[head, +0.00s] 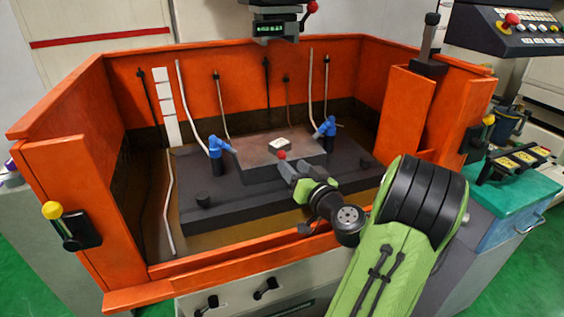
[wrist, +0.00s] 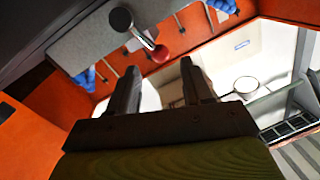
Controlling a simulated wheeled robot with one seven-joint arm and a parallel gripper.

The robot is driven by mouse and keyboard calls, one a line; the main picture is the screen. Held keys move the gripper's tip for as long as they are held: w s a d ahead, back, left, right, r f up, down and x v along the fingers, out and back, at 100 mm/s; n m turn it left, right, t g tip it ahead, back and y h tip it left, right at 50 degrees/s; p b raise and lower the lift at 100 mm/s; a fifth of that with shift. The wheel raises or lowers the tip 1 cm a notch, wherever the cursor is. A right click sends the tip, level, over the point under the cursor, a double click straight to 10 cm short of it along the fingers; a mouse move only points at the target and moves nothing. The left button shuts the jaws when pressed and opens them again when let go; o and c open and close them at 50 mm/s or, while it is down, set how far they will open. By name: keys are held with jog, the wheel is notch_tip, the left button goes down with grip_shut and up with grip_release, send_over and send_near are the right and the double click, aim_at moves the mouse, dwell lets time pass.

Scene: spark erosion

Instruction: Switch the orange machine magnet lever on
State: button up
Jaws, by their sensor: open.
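The orange machine's open tank (head: 90,90) holds a dark magnet block (head: 260,160). The magnet lever's red ball knob (head: 281,155) shows at the block's front edge in the head view; its rod is mostly hidden by my arm. In the wrist view the lever is a silver rod from a round hub, ending in the red knob (wrist: 160,54). My gripper (head: 287,168) reaches over the tank's front wall to the knob. In the wrist view my gripper (wrist: 158,69) is open, with the knob centred just beyond its fingertips. I cannot tell whether they touch.
Blue nozzles (head: 216,147) (head: 327,128) stand on both sides of the block, with a small pale piece (head: 280,144) on top. The machine head (head: 275,28) hangs above. Yellow-knobbed levers (head: 52,210) (head: 489,120) sit on the orange side parts. The orange front wall lies under my arm.

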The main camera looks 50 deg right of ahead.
aim_at(284, 157)
jog(key=p+x, duration=0.2)
jog(key=x, duration=0.5)
jog(key=shift+r, duration=0.1)
jog(key=shift+c, duration=0.2)
